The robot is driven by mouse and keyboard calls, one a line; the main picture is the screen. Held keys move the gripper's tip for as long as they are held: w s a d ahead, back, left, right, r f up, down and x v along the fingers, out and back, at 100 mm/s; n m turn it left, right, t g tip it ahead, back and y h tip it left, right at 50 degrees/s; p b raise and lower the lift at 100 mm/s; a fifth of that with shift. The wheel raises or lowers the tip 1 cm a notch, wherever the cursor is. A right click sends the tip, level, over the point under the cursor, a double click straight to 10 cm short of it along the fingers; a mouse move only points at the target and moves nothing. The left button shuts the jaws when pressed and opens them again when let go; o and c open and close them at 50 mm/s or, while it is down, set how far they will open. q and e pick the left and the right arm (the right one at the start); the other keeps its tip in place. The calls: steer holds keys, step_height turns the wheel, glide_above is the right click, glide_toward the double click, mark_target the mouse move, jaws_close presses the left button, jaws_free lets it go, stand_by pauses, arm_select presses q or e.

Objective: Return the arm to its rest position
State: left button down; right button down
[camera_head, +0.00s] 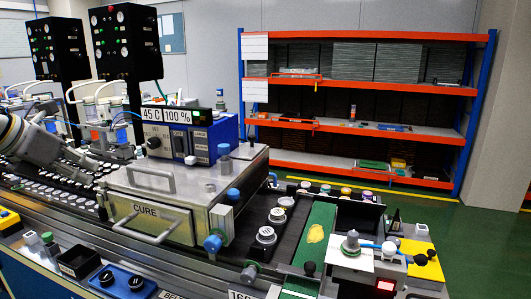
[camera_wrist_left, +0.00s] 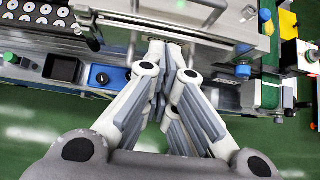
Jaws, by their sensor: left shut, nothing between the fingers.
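My left gripper (camera_head: 88,163) comes in from the left in the head view, a little left of the grey CURE box (camera_head: 190,190). In the left wrist view the gripper (camera_wrist_left: 172,48) has its fingers together, with nothing seen between them. Its tips overlap the edge of the CURE box (camera_wrist_left: 225,35) in that picture; I cannot tell whether they touch. The box has a handle on its lid (camera_head: 140,180) and another on its front (camera_head: 150,225). My right gripper is in neither view.
A black tray with several round parts (camera_head: 25,185) lies under the left arm. A blue control unit (camera_head: 190,135) stands on the box. A blue panel with black knobs (camera_head: 122,280) is at the front. A green mat (camera_head: 318,235) lies right. Orange shelves (camera_head: 360,128) stand behind.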

arm_select(q)
steer(key=s+d+f+n+t+h, duration=0.2)
steer(key=d+n+t+h, duration=0.2)
steer(key=d+h, duration=1.75)
steer(key=s+a+f+n+t+y, duration=0.2)
steer(key=a+f+n+y, duration=0.2)
steer(key=f+n+y, duration=1)
steer(key=s+a+f+n+t+y, duration=0.2)
steer(key=a+f+n+y, duration=0.2)
steer(key=f+n+y, duration=1)
steer(key=s+d+f+n+g+h, duration=0.1)
steer(key=s+f+n+g, duration=0.1)
steer(key=s+f+g, duration=0.45)
steer(key=s+d+f+n+g+h, duration=0.15)
steer(key=s+f, duration=0.25)
steer(key=s, duration=0.6)
steer(key=s+f+n+g+h, duration=0.1)
steer(key=s+f+n+g, duration=0.2)
steer(key=s+f+g, duration=0.4)
steer(key=s+f, duration=0.3)
steer(key=f, duration=2.1)
steer(key=s+a+f, duration=0.2)
steer(key=s+f, duration=1.5)
steer(key=shift+s+a+f+m+g, duration=0.2)
steer(key=shift+s+a+m+g, duration=0.1)
steer(key=shift+m, duration=0.15)
